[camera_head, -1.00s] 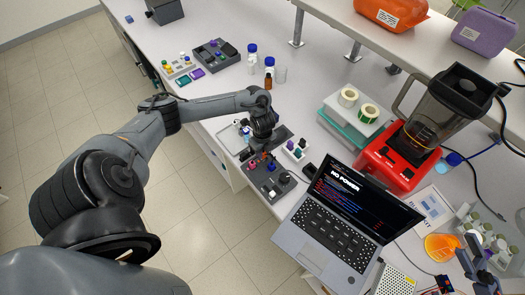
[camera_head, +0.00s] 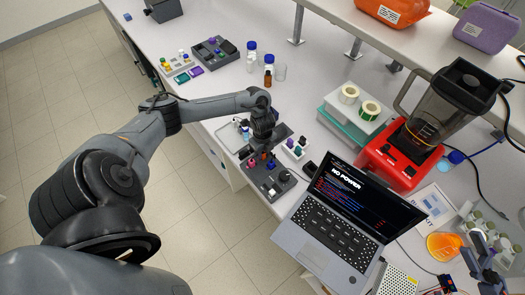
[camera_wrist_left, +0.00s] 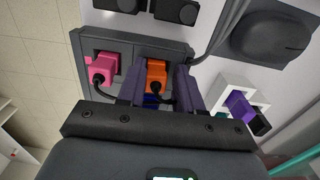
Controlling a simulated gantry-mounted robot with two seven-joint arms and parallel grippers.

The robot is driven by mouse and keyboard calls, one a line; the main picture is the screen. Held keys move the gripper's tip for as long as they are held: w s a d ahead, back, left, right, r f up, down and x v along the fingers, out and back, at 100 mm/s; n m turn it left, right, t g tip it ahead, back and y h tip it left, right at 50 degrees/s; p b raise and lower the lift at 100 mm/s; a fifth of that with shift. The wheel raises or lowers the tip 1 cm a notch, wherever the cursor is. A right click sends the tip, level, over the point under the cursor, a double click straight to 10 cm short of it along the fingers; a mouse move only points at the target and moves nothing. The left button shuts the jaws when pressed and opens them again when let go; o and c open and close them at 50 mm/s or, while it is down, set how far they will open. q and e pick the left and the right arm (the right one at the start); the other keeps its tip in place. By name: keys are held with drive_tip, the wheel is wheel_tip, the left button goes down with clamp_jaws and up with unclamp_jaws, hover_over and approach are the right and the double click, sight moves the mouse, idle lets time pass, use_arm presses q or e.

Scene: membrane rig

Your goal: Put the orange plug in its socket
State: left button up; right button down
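The orange plug (camera_wrist_left: 155,75) stands at the middle position of a dark grey socket block (camera_wrist_left: 125,45), with a dark cord curving from it. Whether it is fully seated cannot be told. My left gripper (camera_wrist_left: 160,83) has one dark finger on each side of the plug; it looks open, with a narrow gap at the right finger. In the head view my left gripper (camera_head: 264,142) is over the far end of the block (camera_head: 270,182) and largely hides the plug. My right gripper (camera_head: 485,262) shows only partly at the lower right; its fingers are unclear.
A pink plug (camera_wrist_left: 102,68) sits in the block just left of the orange one. A white holder with coloured pieces (camera_head: 296,148) stands close on the right. A laptop (camera_head: 335,220) reading "NO POWER" and a red blender (camera_head: 400,155) are farther right.

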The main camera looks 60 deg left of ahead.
use_arm(q)
drive_tip(key=shift+o, duration=0.2)
drive_tip(key=shift+s+r, duration=0.25)
drive_tip(key=shift+s, duration=0.05)
drive_tip(key=r, duration=0.3)
drive_tip(key=r+p, duration=0.1)
drive_tip(key=r, duration=0.1)
drive_tip(key=r+p, duration=0.1)
drive_tip(key=r, duration=0.2)
drive_tip(key=shift+w+r, duration=0.3)
drive_tip(key=shift+r, duration=0.85)
